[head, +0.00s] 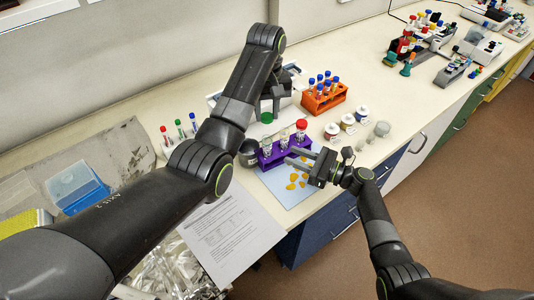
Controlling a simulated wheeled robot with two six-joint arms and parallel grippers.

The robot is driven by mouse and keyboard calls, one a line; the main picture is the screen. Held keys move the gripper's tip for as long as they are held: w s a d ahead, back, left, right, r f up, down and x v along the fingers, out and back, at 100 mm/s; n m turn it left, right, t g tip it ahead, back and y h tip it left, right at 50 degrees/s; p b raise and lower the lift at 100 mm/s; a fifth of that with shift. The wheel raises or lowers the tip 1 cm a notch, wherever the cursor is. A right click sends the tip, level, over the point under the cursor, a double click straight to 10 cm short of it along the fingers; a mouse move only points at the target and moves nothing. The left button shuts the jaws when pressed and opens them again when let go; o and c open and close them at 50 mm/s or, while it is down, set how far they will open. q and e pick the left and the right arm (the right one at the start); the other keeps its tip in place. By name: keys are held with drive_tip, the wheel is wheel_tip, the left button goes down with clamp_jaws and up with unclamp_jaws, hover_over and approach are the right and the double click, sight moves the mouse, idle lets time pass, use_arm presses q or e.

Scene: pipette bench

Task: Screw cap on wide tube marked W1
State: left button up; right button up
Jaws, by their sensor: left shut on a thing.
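A purple rack (268,162) stands on a light blue mat (290,200) and holds wide tubes. One wide tube has a red cap (302,124); other tubes (283,135) left of it look uncapped. The W1 marking is too small to read. My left gripper (268,112) points down above the rack's left end, shut on a green cap (267,118). Whether the cap touches a tube below cannot be told. My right gripper (296,157) is beside the rack's front right, its two fingers apart and pointing left, with nothing visible held between them.
An orange rack (323,98) with blue-capped tubes stands behind. Several small jars (348,123) stand to the right. Yellow-orange pieces (293,178) lie on the mat. A printed sheet (232,235) and a blue box (77,187) are to the left.

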sight(275, 156)
drive_tip(key=x, duration=0.7)
drive_tip(key=shift+c, duration=0.2)
clamp_jaws()
